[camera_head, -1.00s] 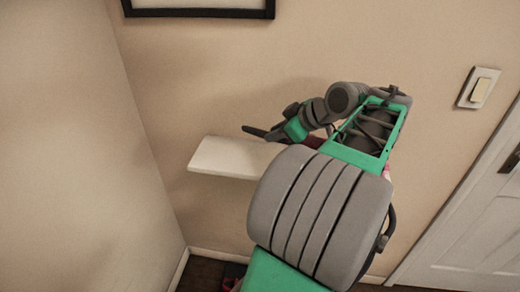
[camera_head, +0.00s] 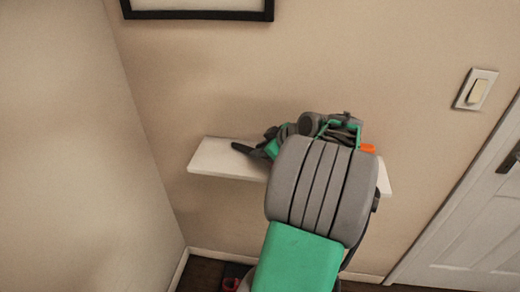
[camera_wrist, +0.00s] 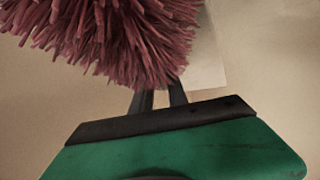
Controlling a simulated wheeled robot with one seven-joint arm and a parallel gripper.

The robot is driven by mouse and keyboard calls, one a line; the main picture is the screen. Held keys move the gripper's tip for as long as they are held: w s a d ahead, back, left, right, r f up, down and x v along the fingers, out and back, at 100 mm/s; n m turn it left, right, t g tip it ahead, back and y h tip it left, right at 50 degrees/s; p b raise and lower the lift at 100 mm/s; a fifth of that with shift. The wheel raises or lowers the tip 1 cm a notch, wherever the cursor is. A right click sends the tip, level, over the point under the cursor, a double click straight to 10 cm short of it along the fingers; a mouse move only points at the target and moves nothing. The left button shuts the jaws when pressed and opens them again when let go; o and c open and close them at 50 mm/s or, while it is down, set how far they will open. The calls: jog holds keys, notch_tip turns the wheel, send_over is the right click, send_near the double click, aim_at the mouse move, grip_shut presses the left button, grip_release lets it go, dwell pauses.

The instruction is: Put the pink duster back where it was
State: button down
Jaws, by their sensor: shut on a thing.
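The pink duster (camera_wrist: 110,35) shows in the wrist view as a mass of dusty pink strands across the upper left, in front of my fingers. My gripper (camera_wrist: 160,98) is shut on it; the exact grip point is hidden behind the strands. In the head view my gripper (camera_head: 242,149) is low over the white wall shelf (camera_head: 215,160), its dark fingers pointing left. The duster is hidden behind my arm there. I cannot tell whether the duster touches the shelf.
The shelf's left part is bare; my arm covers its middle. A small orange thing (camera_head: 368,148) shows beside my arm at the right. A framed picture (camera_head: 198,10) hangs above. A light switch (camera_head: 477,90) and white door (camera_head: 470,225) are at the right. A red and black item (camera_head: 233,275) lies below.

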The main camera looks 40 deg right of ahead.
jog(key=c, duration=1.3)
grip_release()
jog(key=shift+r+p, duration=0.15)
jog(key=shift+p, duration=0.15)
jog(key=b+v, duration=0.1)
jog(key=v, duration=1.1)
jog(key=w+a+f+m+g, duration=0.1)
jog(key=w+a+f+g, duration=0.15)
jog(key=a, duration=0.75)
jog(key=w+a+f+m+g, duration=0.1)
jog(key=w+a+f, duration=0.25)
jog(key=a, duration=0.55)
jog(key=s+a+f+g, duration=0.1)
jog(key=s+a, duration=0.1)
jog(key=a, duration=0.2)
jog(key=s+a+f+m, duration=0.1)
jog(key=s+a+f, duration=0.1)
jog(key=s+a, duration=0.1)
jog(key=s+a+f+g+h, duration=0.1)
jog(key=s+a+f, duration=0.1)
jog(key=a, duration=0.4)
jog(key=shift+s+m+g, duration=0.35)
jog(key=shift+s+m, duration=0.05)
